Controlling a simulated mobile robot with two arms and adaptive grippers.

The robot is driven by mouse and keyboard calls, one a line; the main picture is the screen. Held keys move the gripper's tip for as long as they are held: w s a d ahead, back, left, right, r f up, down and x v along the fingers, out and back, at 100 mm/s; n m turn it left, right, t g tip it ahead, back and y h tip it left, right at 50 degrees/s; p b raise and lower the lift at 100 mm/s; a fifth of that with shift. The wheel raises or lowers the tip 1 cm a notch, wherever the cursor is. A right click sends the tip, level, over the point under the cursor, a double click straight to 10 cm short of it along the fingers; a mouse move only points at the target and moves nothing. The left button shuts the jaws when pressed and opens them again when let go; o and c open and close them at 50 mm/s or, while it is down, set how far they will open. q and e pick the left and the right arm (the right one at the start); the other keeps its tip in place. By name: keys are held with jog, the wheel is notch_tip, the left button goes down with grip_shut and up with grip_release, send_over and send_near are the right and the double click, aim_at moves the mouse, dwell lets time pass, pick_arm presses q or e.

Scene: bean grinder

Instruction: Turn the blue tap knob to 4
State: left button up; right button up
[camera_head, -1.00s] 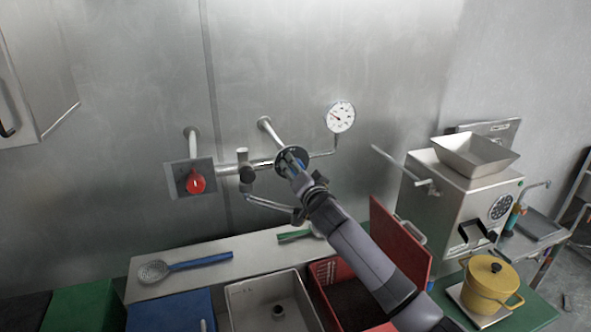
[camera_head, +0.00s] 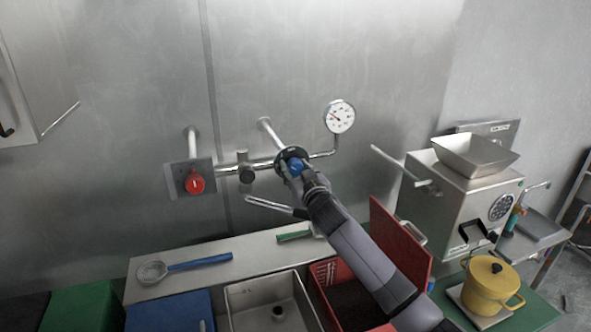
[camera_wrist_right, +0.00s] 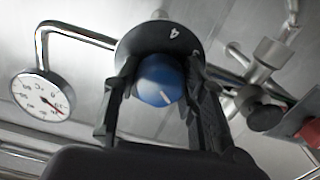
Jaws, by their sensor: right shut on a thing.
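The blue tap knob (camera_head: 295,166) sits on a dark round dial on the wall pipe. In the right wrist view the blue knob (camera_wrist_right: 158,80) shows a white pointer line toward its lower edge, and the dial (camera_wrist_right: 165,40) shows a "4" near its top. My right gripper (camera_head: 303,172) is at the knob. In the right wrist view its two dark fingers (camera_wrist_right: 160,95) stand on either side of the knob, shut on it. The other dial numbers are hidden or unreadable. My left gripper is not in view.
A red knob (camera_head: 195,183) on a square plate sits on the pipe to the left. A gauge (camera_head: 339,117) stands above right. The spout (camera_head: 270,206) hangs below, over the sink (camera_head: 245,294). A steel grinder (camera_head: 455,205) stands at the right.

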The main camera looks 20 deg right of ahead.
jog(key=n, duration=0.5)
jog(key=shift+n, duration=0.3)
jog(key=n, duration=0.6)
jog(key=shift+d, duration=0.1)
jog(key=n, duration=0.5)
jog(key=shift+n, duration=0.4)
jog(key=n, duration=0.5)
jog(key=shift+n, duration=0.3)
jog(key=shift+f, duration=0.1)
jog(key=o, duration=1.2)
